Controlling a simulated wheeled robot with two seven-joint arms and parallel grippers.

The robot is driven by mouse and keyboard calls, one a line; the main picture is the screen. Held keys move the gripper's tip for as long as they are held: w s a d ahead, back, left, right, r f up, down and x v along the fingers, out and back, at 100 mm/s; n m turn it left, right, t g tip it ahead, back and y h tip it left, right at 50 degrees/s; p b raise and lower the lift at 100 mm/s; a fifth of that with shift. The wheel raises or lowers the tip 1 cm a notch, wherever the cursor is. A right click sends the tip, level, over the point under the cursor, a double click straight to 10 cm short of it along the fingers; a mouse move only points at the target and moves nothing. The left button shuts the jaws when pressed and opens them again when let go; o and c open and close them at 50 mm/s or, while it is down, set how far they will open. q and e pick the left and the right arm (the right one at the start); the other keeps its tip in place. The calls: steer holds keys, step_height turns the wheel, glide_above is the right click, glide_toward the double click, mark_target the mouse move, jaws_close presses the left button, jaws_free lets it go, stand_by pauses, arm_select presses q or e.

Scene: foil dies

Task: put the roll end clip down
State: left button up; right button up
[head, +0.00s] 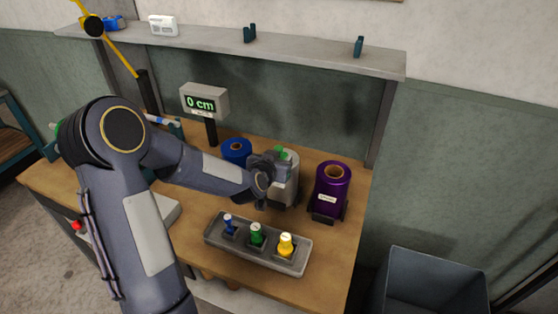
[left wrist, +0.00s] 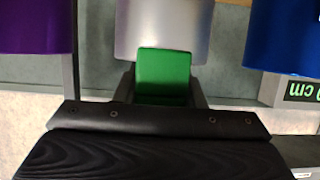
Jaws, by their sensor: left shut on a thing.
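The roll end clip looks like a small green block (left wrist: 163,68), seen in the left wrist view between my finger pads and in front of the silver roll. A bit of green also shows in the head view (head: 281,153), by the top of that roll. My left gripper (head: 279,166) is shut on the clip, in front of the silver foil roll (head: 291,178). The gripper hides part of the roll, and I cannot tell whether the clip touches it. My right gripper is in neither view.
A blue roll (head: 237,149) and a purple roll (head: 332,190) flank the silver one. A grey tray (head: 268,258) in front holds blue, green and yellow dies. A display (head: 204,101) reads 0 cm. A grey bin (head: 435,284) stands right of the bench.

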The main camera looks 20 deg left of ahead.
arm_select(q)
steer(key=shift+s+f, duration=0.15)
steer(key=shift+f, duration=0.3)
steer(key=o, duration=1)
steer(key=shift+s+f, duration=0.1)
steer(key=shift+f, duration=0.1)
step_height(320, 180, up, 2)
steer(key=shift+p, duration=1.2)
steer(key=shift+s+f+b, duration=0.1)
steer(key=shift+s+b, duration=0.5)
steer(key=shift+b, duration=0.25)
steer(key=s+d+r+g+h, duration=0.1)
steer(key=s+d+g, duration=0.1)
steer(key=s, duration=0.8)
steer(key=s+d+r+g+h+b, duration=0.1)
steer(key=s+d+r+g+h, duration=0.1)
steer(key=s, duration=0.9)
steer(key=s+d+r+n+g+h, duration=0.1)
steer(key=s+d+g, duration=0.2)
steer(key=s, duration=0.8)
steer(key=shift+s+d+r+g+h, duration=0.15)
steer(key=shift+s+g+h, duration=0.15)
steer(key=shift+g, duration=0.2)
